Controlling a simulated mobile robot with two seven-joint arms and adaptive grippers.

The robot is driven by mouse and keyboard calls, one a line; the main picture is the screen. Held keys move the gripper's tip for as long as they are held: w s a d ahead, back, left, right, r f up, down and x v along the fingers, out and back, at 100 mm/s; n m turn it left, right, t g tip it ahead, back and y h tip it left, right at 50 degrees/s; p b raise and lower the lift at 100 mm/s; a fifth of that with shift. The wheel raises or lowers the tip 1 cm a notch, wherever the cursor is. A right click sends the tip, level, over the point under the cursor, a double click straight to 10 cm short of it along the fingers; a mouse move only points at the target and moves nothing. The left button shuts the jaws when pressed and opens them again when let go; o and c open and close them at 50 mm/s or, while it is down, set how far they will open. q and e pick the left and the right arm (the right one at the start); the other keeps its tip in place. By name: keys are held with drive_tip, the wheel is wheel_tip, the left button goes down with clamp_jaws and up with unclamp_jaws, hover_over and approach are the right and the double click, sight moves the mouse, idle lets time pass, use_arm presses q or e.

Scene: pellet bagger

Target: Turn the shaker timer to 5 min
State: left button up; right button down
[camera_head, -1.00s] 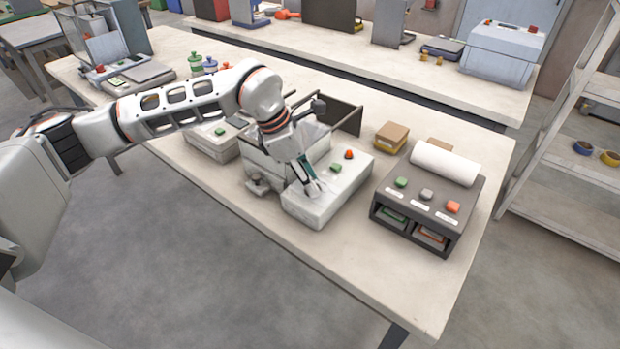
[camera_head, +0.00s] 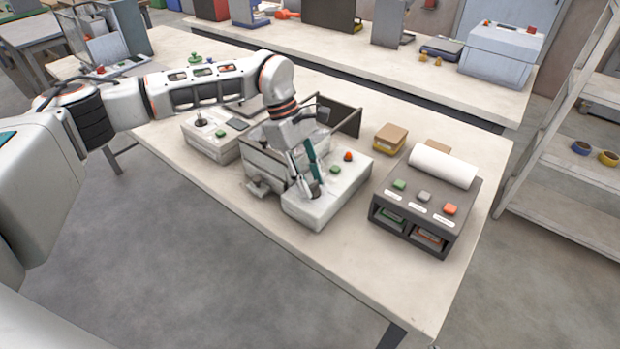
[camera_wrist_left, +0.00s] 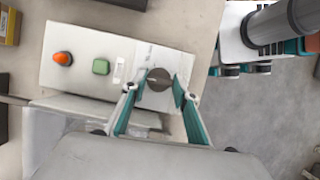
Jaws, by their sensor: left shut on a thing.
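The timer knob (camera_wrist_left: 159,79) is a round dark dial on the white control box (camera_head: 318,213). In the left wrist view it sits between the fingers of my left gripper (camera_wrist_left: 158,88). In the head view my left gripper (camera_head: 308,190) points down onto the near part of the box, shut on the knob, whose scale markings are too small to read. A green button (camera_head: 335,169) and a red-orange button (camera_head: 348,157) are farther along the same box top. My right gripper is not in view.
A metal bin (camera_head: 270,158) stands left of the control box. A dark label unit (camera_head: 418,207) with a white roll (camera_head: 443,165) and several buttons stands to the right. Yellow-brown boxes (camera_head: 390,138) sit behind. The table's front strip is clear.

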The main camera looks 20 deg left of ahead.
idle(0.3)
use_arm(q)
drive_tip(key=o, duration=1.1)
drive_tip(key=v, duration=1.2)
drive_tip(key=shift+w, duration=0.1)
